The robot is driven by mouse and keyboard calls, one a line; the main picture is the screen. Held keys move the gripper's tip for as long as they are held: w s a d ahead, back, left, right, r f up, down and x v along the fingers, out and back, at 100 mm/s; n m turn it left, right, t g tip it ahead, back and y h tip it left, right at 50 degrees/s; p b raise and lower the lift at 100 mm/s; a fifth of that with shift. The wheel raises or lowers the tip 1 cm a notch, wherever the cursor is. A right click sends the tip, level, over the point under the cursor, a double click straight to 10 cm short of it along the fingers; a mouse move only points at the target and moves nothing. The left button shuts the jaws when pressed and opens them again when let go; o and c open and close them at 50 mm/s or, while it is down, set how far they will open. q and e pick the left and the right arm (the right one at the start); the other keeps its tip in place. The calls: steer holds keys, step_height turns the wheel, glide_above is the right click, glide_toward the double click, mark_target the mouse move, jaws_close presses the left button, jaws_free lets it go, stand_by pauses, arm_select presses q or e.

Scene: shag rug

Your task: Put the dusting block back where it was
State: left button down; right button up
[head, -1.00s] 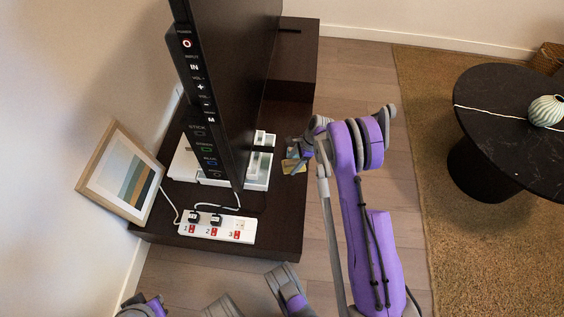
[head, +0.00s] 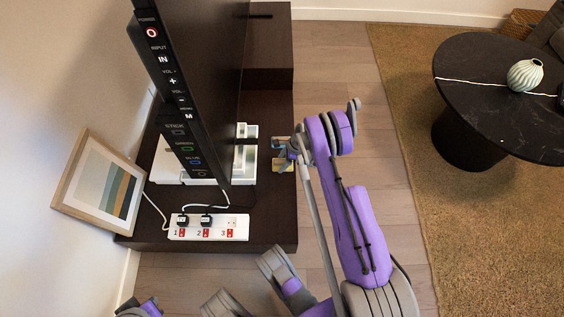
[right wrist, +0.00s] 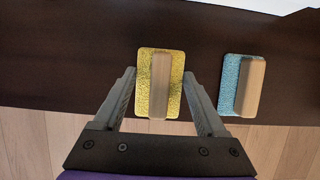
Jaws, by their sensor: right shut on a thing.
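In the right wrist view, a yellow block (right wrist: 146,88) with a pale wooden grip lies between the two fingers of my right gripper (right wrist: 159,74). The fingers are against its two long sides, so the gripper is shut on it. A blue block (right wrist: 229,84) with a similar wooden grip is to its right, apart from the gripper. Both are at the front edge of the dark stand (right wrist: 60,65). In the head view, the yellow block (head: 284,165) is partly hidden by my right gripper (head: 290,156). I cannot tell whether it touches the stand.
A framed picture (head: 100,187) leans on the wall. A black round table (head: 490,85) stands at right.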

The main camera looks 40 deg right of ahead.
steer(key=o, duration=1.2)
steer(key=shift+o, duration=0.2)
